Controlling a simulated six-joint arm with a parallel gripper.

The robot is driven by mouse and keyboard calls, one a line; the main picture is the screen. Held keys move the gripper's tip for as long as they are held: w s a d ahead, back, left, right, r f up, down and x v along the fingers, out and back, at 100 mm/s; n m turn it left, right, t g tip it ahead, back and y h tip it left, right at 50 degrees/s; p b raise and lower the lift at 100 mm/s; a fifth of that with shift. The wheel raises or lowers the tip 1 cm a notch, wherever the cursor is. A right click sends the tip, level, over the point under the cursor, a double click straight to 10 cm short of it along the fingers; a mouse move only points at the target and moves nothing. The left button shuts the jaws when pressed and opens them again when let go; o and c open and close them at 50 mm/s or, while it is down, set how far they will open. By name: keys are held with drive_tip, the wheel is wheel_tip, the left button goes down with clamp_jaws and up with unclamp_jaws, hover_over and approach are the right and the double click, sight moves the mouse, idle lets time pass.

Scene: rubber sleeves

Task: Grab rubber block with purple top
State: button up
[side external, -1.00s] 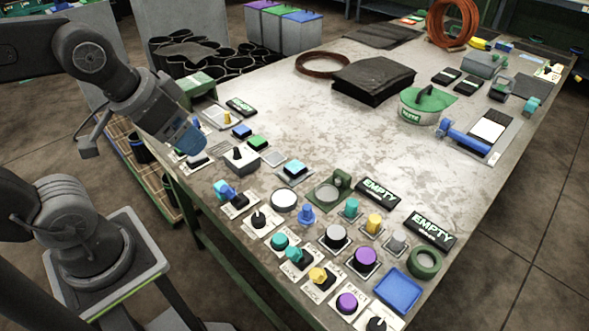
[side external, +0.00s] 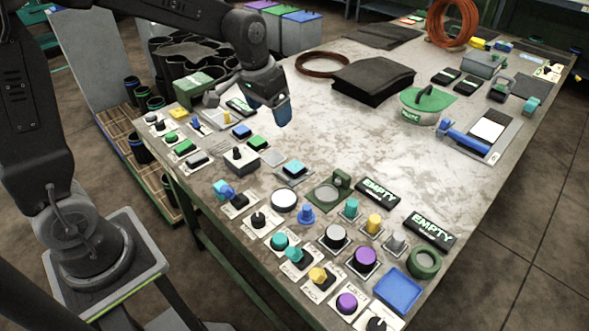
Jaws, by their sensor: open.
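Two round black pieces with purple tops stand among the rows of small parts at the near right of the table: one purple-topped piece (side external: 365,257) beside a white-topped round piece, and another purple-topped piece (side external: 347,303) near the table's front edge. Both rest on small pale cards or plates. My gripper (side external: 283,113) has blue fingers and points down over the table's far left part, well away from both purple tops. It is open, and I see nothing held in it. The gap between its fingers is hard to make out.
Knobs, buttons and blocks crowd the table's left and near edges. A blue tray (side external: 398,290) and a green ring (side external: 424,263) lie at the near right. A black sheet stack (side external: 373,80) and a green-lidded pot (side external: 428,103) stand further back. The table's middle (side external: 345,135) is clear.

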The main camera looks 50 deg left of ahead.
drive_tip(key=g, duration=0.1)
approach(295, 167)
wheel_tip(295, 167, down, 3)
drive_tip(key=shift+a+f, duration=0.1)
drive_tip(key=shift+f, duration=0.05)
drive_tip(key=shift+w+f, duration=0.2)
drive_tip(key=shift+f, duration=0.75)
drive_tip(key=shift+w+f, duration=0.25)
drive_tip(key=shift+f, duration=0.75)
drive_tip(key=shift+w+f, duration=0.2)
drive_tip(key=shift+f, duration=0.75)
drive_tip(key=shift+c, duration=0.2)
drive_tip(key=c, duration=1)
drive_tip(key=shift+r, duration=0.1)
